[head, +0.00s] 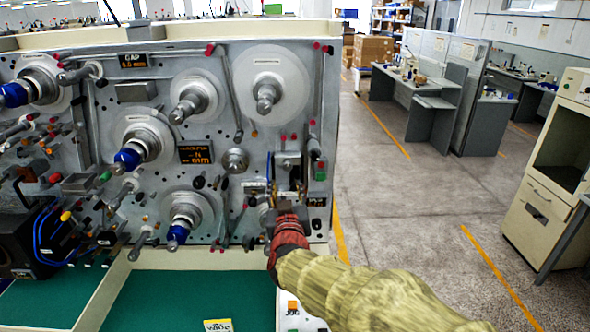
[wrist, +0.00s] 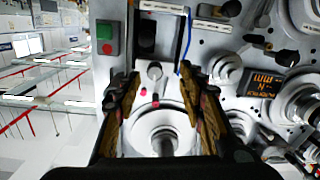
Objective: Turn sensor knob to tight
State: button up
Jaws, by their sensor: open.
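My gripper (head: 288,182) is in front of the lower right part of the grey machine panel (head: 225,135). In the wrist view my gripper (wrist: 160,82) is open, with one brown finger on each side and nothing held. A small round grey knob (wrist: 154,72) shows between the fingertips, apart from both. It may be the sensor knob, but I cannot read a label on it or tell its setting. In the head view my gripper hides this spot. A black slot plate (wrist: 147,35) and a white label strip (wrist: 163,7) are beyond it.
A green and red button box (head: 320,170) is just right of my gripper; it also shows in the wrist view (wrist: 107,38). A large spindle disc (head: 270,65) is above. An orange display (head: 195,152) is to the left. The floor (head: 400,215) at right is open.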

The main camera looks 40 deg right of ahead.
aim_at(288, 168)
jog(key=shift+h, duration=0.4)
jog(key=x, duration=0.2)
jog(key=r+x, duration=0.1)
jog(key=x, duration=0.4)
jog(key=shift+w+d+r, duration=0.2)
jog(key=shift+d+r, duration=0.05)
jog(key=shift+d, duration=0.15)
jog(key=shift+c, duration=0.5)
grip_shut()
